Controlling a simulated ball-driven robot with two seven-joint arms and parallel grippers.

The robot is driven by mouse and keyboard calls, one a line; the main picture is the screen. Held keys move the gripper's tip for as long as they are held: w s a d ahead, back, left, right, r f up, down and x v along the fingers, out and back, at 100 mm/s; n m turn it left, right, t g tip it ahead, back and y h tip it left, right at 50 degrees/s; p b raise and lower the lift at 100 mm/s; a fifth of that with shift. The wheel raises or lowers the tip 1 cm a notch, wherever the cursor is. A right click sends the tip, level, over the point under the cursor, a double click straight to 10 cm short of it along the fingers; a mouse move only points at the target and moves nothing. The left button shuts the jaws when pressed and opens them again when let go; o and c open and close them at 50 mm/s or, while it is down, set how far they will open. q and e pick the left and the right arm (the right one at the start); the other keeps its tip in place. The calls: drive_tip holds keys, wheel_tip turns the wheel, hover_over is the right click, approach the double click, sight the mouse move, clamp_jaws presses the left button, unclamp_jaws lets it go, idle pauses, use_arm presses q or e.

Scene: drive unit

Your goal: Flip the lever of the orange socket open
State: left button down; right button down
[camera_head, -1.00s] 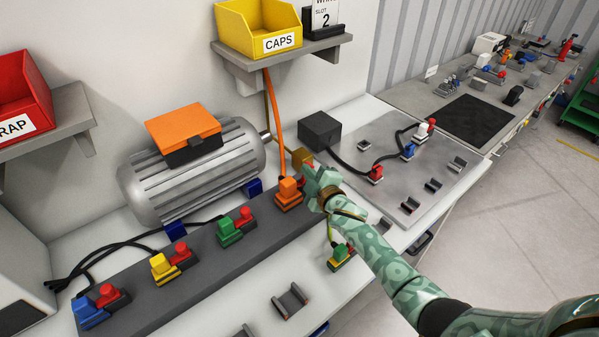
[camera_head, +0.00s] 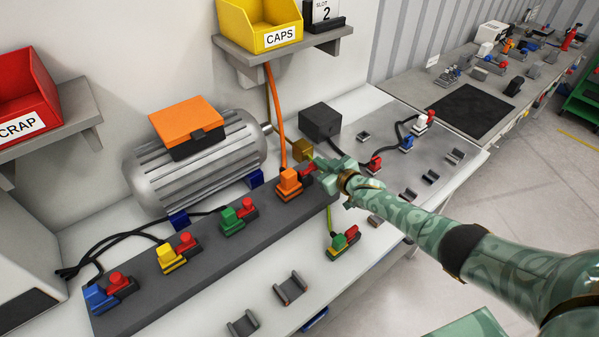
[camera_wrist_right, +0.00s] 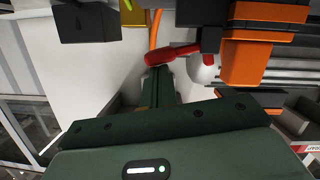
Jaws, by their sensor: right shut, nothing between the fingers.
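The orange socket (camera_head: 289,183) sits at the right end of the dark grey strip, with an orange cable dropping to it. Its red lever (camera_head: 309,168) sticks out on the right side, toward my right gripper (camera_head: 318,164). In the right wrist view the red lever (camera_wrist_right: 172,54) lies crosswise just beyond the shut fingertips (camera_wrist_right: 160,72), with the orange socket (camera_wrist_right: 250,55) to its right. The fingers are close to the lever; I cannot tell whether they touch it. My right gripper is shut and empty. My left gripper is not in view.
Green, yellow and blue sockets with red levers line the strip (camera_head: 215,240) to the left. A brass block (camera_head: 302,150) and a grey motor (camera_head: 195,160) stand behind. A metal plate with plugs lies right.

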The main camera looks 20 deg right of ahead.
drive_tip(key=s+d+r+p, duration=0.1)
drive_tip(key=s+r+p, duration=0.5)
drive_tip(key=s, duration=0.3)
drive_tip(key=shift+s+d+r+p, duration=0.15)
drive_tip(key=shift+s+d+p, duration=0.2)
drive_tip(key=shift+p, duration=0.2)
